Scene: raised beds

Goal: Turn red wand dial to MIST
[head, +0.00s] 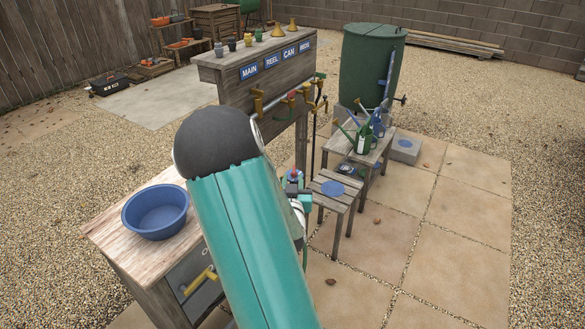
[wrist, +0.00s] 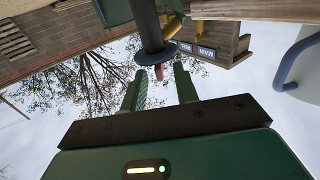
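In the wrist view, a black rod (wrist: 148,30) with a wide dark disc (wrist: 149,51) runs down from the top and ends in a small reddish tip (wrist: 159,73). My gripper (wrist: 162,70) is open, its two green fingers apart on either side of that tip. I cannot tell whether they touch it. In the head view, my arm hides most of my gripper and the space by it. A small red and blue piece (head: 293,175) shows past the arm, near the stool. No MIST marking is readable, and I cannot tell which part is the wand dial.
A blue basin (head: 157,211) stands on a wooden cabinet (head: 105,229) at left. A panel with MAIN, REEL, CAN and BEDS signs (head: 272,61) stands behind my arm. A stool (head: 330,203) and a bench with watering cans (head: 365,137) are right.

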